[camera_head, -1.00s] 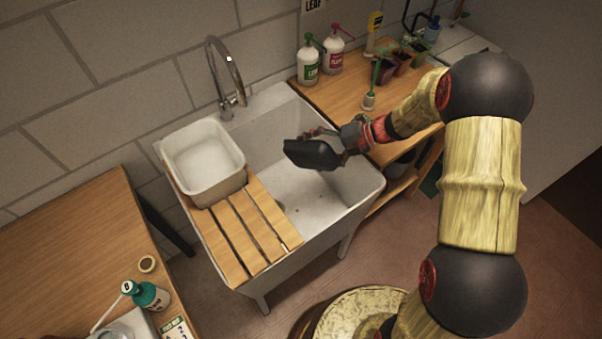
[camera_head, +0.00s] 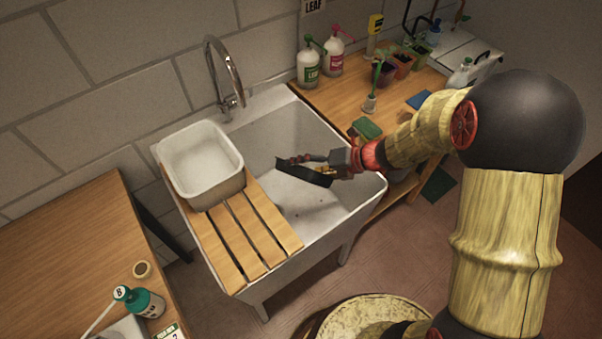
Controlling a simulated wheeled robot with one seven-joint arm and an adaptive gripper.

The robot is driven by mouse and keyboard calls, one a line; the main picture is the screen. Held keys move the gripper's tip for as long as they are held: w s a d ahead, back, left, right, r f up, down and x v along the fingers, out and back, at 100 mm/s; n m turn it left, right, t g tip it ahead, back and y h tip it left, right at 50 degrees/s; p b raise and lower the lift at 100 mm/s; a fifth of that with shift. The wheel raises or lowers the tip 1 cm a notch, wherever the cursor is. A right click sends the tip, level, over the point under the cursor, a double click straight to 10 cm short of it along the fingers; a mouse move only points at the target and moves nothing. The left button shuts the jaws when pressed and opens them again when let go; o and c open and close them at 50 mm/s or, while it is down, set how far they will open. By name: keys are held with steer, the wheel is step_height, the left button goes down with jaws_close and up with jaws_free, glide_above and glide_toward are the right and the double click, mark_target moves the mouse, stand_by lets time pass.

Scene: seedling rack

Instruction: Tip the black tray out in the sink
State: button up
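The black tray (camera_head: 306,174) is in my gripper (camera_head: 328,164), over the right part of the white sink (camera_head: 262,134). The gripper is shut on the tray's right side. The tray is tilted, and part of its inside shows, with something yellowish near the gripper. A few small dark specks lie on the sink floor below it. The exact finger contact is too small to see clearly.
A white basin (camera_head: 240,186) and a wooden slatted board (camera_head: 243,235) cover the sink's left side. The faucet (camera_head: 226,80) stands behind.

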steer(key=s+a+r+n+t+h+b, duration=0.1)
steer(key=s+a+n+t+b, duration=0.1)
steer(key=s+b, duration=0.3)
steer(key=s+a+r+n+t+h+b, duration=0.1)
steer(key=s+a+r+n+t+b, duration=0.1)
steer(key=s+a+n+t+b, duration=0.1)
steer(key=shift+s+r+n+t+b, duration=0.3)
steer(key=shift+s+t+b, duration=0.65)
steer(key=shift+s, duration=0.75)
stand_by(0.4)
steer(key=shift+s+h, duration=0.1)
steer(key=shift+h, duration=0.2)
steer(key=shift+s+a+f+t, duration=0.1)
steer(key=shift+s+f+t, duration=0.15)
steer(key=shift+s+t, duration=0.1)
stand_by(0.9)
